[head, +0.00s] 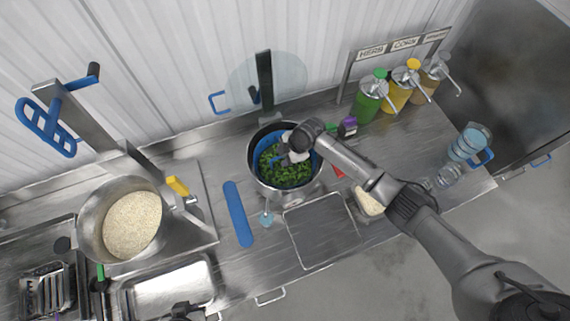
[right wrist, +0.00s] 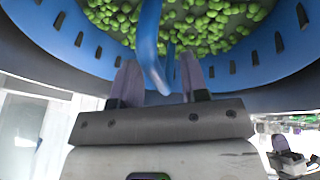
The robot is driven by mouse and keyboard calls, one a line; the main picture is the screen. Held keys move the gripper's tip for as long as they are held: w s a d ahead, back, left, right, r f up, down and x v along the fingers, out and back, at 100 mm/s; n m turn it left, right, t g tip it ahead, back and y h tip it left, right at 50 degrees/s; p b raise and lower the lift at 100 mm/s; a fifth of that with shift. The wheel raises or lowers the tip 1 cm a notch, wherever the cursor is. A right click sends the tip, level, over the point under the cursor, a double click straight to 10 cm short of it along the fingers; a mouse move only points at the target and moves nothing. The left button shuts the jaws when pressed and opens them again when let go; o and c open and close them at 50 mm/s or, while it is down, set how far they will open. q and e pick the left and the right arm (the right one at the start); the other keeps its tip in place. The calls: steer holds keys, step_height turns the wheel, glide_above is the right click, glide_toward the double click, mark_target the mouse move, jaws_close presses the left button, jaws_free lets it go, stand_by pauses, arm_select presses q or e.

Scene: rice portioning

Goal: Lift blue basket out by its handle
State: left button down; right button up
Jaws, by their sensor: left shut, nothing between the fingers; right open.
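The blue basket (head: 262,160) sits inside a round metal pot (head: 253,182) and holds green vegetable pieces (head: 285,176). My right gripper (head: 288,158) is over the basket, reaching in from the right. In the right wrist view the basket wall (right wrist: 70,40) has a row of slots. The blue handle (right wrist: 149,45) comes down between the two fingers of my right gripper (right wrist: 160,78), which are open around it. Whether a finger touches the handle, I cannot tell. My left gripper (head: 182,310) is at the bottom edge, shut and empty, mostly cut off.
A large bowl of rice (head: 132,222) stands at the left. A blue bar (head: 238,214) and an empty metal tray (head: 322,230) lie near the pot. Sauce pump bottles (head: 371,98) stand at the back right. A clear bottle (head: 446,177) stands near the right edge.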

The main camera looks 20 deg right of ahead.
steer(key=shift+f, duration=0.25)
steer(key=shift+c, duration=0.4)
jaws_close()
stand_by(1.1)
steer(key=shift+r, duration=0.1)
